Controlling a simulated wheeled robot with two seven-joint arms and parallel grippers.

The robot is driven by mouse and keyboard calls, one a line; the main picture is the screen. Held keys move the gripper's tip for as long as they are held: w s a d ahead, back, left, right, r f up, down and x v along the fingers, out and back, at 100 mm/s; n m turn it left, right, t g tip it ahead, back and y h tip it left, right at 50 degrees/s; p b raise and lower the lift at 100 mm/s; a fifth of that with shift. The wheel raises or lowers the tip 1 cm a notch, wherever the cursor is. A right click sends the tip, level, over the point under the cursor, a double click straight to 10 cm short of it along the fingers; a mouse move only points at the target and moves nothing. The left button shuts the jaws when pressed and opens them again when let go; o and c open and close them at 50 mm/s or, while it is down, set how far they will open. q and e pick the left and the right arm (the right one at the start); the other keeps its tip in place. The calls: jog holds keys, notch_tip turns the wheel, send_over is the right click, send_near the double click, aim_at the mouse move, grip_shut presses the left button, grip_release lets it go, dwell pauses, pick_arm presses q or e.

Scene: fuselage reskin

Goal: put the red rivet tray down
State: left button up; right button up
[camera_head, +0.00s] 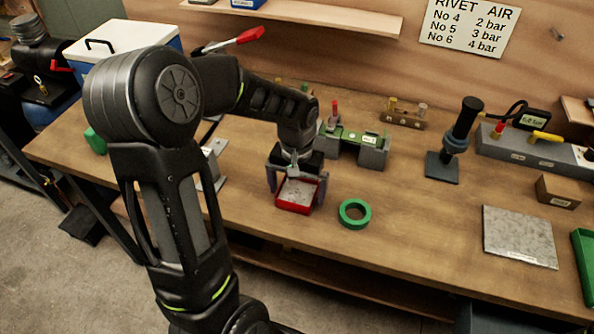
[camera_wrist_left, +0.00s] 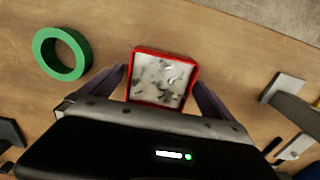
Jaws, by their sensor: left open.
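The red rivet tray (camera_head: 297,194) sits on the wooden bench near its front edge. In the left wrist view the tray (camera_wrist_left: 162,78) shows a red rim and several small grey rivets on a pale floor. My left gripper (camera_head: 295,186) is over the tray, its two fingers spread to either side. The gripper body hides the tray's rear edge. My right gripper is in neither view.
A green tape ring (camera_head: 354,213) lies right of the tray. Behind stands a green-topped fixture (camera_head: 355,138). Farther right are a dark upright tool (camera_head: 459,135) and a grey plate (camera_head: 519,236). The bench (camera_head: 410,225) is clear between the ring and the plate.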

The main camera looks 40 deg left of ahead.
aim_at(297, 191)
pick_arm(q)
notch_tip(297, 191, up, 12)
jog(key=b, duration=0.1)
jog(key=shift+f+b, duration=0.25)
jog(key=shift+b, duration=0.05)
dwell(0.5)
